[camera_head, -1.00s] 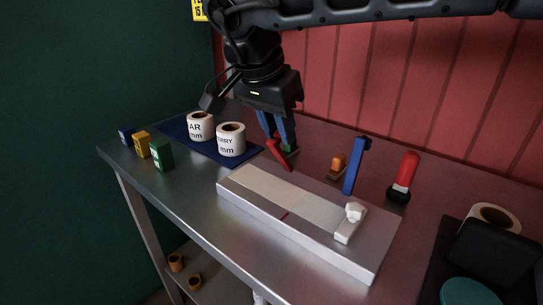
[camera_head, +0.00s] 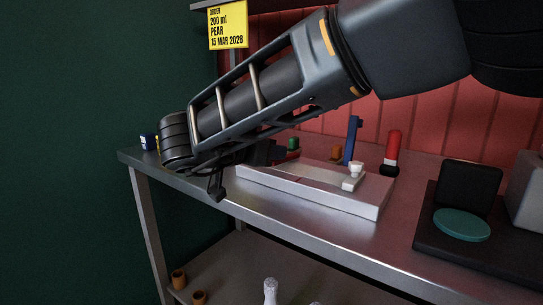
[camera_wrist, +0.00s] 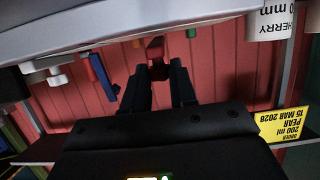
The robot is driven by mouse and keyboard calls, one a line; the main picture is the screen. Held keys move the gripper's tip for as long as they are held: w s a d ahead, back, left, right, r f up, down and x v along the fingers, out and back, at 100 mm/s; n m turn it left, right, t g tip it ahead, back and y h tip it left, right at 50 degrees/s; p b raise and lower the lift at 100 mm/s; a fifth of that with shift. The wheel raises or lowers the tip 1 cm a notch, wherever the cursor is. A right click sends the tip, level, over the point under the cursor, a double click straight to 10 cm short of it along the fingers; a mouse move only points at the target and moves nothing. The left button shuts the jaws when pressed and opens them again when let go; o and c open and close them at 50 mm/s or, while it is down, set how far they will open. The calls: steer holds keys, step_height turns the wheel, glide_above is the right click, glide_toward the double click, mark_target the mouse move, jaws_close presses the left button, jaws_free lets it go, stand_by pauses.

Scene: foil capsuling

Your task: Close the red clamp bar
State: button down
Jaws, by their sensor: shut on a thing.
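The red clamp bar (camera_head: 289,157) shows as a short red strip at the far left end of the pale metal block (camera_head: 314,199). Part of it is hidden by my gripper (camera_head: 268,153), which reaches it low from the left. In the wrist view, which is upside down, the fingers of my gripper (camera_wrist: 158,78) stand on either side of the red bar (camera_wrist: 156,48), and the jaws are shut on it. A blue bar (camera_head: 353,140) stands upright farther right. I cannot tell whether the red bar touches the block.
A green piece (camera_head: 293,144) and an orange piece (camera_head: 336,152) sit behind the block. A red-handled tool (camera_head: 393,152) stands right of them. A black device with a teal disc (camera_head: 462,224) is at the right. A white roll (camera_wrist: 270,22) shows in the wrist view. A yellow sign (camera_head: 228,25) hangs behind.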

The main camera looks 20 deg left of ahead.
steer(key=shift+s+f+t+b, duration=0.2)
steer(key=shift+f+t+b, duration=0.5)
steer(key=c, duration=0.9)
jaws_free()
steer(key=v, duration=0.7)
steer(key=shift+s+a+p, duration=0.3)
steer(key=shift+s+p, duration=0.05)
